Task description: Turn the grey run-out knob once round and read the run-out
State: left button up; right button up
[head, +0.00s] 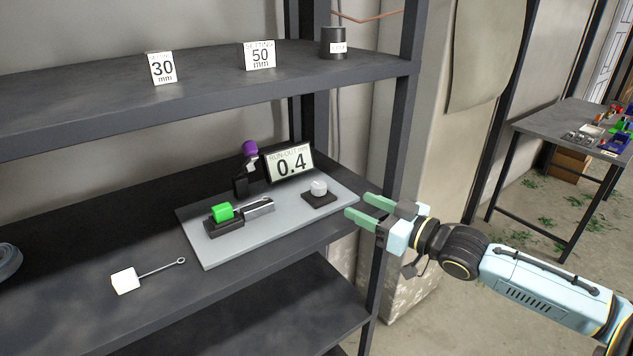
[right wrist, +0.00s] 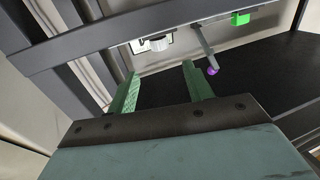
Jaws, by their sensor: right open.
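The light grey run-out knob (head: 319,187) sits on a small dark base at the right of a grey plate (head: 210,255) on the middle shelf. It also shows in the right wrist view (right wrist: 158,44), beyond the fingertips. A green block (head: 222,211) on a dark holder and a purple-topped stand (head: 250,149) are on the plate's left part. My right gripper (head: 357,206) is open and empty, to the right of the knob and apart from it. My left gripper is not in view.
A white tag with a wire loop (head: 125,281) lies on the shelf at front left. The upper shelf holds cards reading 30 (head: 162,68) and 50 (head: 259,56) and a dark cylinder (head: 334,43). A shelf post (head: 390,165) stands beside my right gripper.

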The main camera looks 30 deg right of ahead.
aim_at(318, 185)
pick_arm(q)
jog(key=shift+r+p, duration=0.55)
pick_arm(e)
jog(key=shift+x, duration=6.3)
jog(key=shift+f, duration=0.1)
jog(key=shift+c, duration=0.4)
jog(key=c, duration=0.9)
jog(key=shift+o, duration=0.2)
jog(key=shift+a+r+m+h+p, duration=0.1)
jog(key=shift+r+m+h+p, duration=0.25)
jog(key=shift+h+p, duration=0.45)
jog(key=shift+f+m+t+h+p, duration=0.15)
jog(key=shift+m+t+h+p, duration=0.25)
jog(key=shift+p, duration=0.4)
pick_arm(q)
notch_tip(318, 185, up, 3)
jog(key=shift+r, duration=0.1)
pick_arm(e)
jog(key=o, duration=0.9)
jog(key=shift+f, duration=0.15)
